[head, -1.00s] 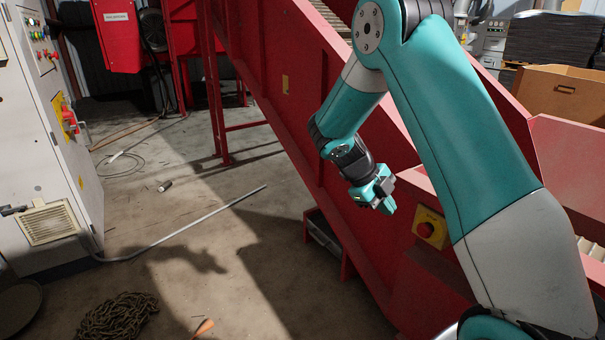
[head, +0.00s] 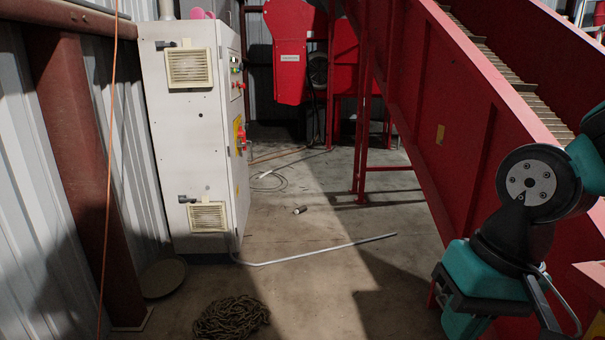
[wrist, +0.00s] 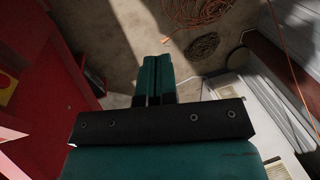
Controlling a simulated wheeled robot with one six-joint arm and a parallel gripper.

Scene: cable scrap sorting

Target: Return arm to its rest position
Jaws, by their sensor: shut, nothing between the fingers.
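My gripper (wrist: 157,60) shows in the wrist view as two teal fingers side by side, shut with nothing between them. It hangs over bare concrete floor. In the head view my arm is at the right edge, folded close to the camera, with its wrist end low at the lower right. The fingertips cannot be made out clearly there.
A red conveyor frame (head: 470,130) slopes down close behind my arm. A white control cabinet (head: 190,140) stands at left by the wall.

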